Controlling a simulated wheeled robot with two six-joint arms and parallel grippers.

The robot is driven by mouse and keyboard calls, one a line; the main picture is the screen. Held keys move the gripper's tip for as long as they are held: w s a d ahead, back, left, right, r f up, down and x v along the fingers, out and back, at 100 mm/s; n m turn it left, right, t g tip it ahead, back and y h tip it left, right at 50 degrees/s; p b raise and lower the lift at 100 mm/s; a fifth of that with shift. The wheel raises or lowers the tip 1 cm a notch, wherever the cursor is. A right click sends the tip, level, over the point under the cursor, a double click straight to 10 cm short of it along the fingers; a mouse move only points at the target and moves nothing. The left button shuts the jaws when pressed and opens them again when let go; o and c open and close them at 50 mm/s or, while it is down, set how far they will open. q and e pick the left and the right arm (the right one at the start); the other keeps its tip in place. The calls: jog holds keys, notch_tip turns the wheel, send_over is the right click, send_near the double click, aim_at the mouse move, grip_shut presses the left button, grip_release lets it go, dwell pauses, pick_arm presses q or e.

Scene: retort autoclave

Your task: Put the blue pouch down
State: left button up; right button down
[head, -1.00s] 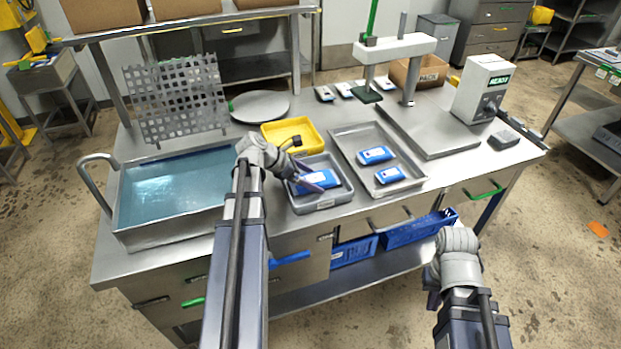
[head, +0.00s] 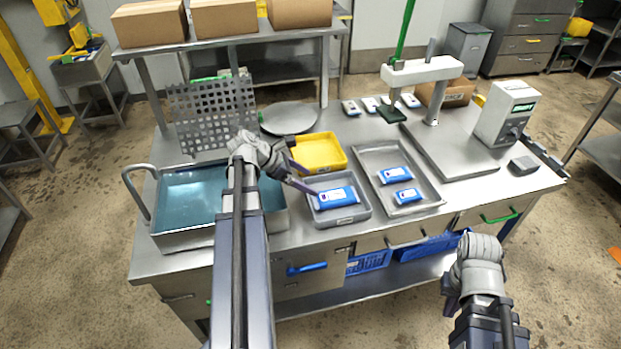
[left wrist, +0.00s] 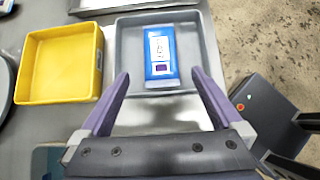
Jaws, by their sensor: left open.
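A blue pouch (head: 333,198) with a white label lies flat in the grey bin (head: 350,216) on the bench. The pouch also shows in the left wrist view (left wrist: 162,54), inside the same bin, beyond the fingertips. My left gripper (head: 301,178) is open and empty, at the left side of the bin, apart from the pouch. Its two purple fingers (left wrist: 160,82) are spread wide in the left wrist view. My right gripper (head: 450,295) is low in front of the bench, far from the bin; its fingers do not show clearly.
A yellow bin (head: 320,153) stands just behind the grey bin. A metal tray (head: 412,207) with two more blue pouches is to the right. A water-filled basin (head: 205,197) and an upright perforated plate (head: 212,112) are to the left.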

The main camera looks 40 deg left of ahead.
pick_arm(q)
jog(key=d+f+m+g, duration=0.1)
jog(key=d+m, duration=0.1)
jog(key=d, duration=0.2)
jog(key=d+f+m+g, duration=0.1)
jog(key=d+m, duration=0.2)
jog(key=d, duration=0.1)
jog(key=d+f+m+g, duration=0.1)
jog(key=d+m, duration=0.1)
jog(key=d, duration=0.2)
jog(key=shift+w+d+m, duration=0.2)
jog(key=shift+d+m, duration=0.05)
jog(key=shift+m, duration=0.15)
jog(key=s+d+f+m+g+y, duration=0.1)
jog(key=s+d+m, duration=0.4)
jog(key=d+m, duration=0.6)
jog(key=s+d+f+m+g+y, duration=0.2)
jog(key=s+d+m+y, duration=0.3)
jog(key=d+m, duration=0.7)
jog(key=shift+s+d+f+m+g+y, duration=0.25)
jog(key=shift+m+g+y, duration=0.25)
jog(key=shift+y, duration=0.2)
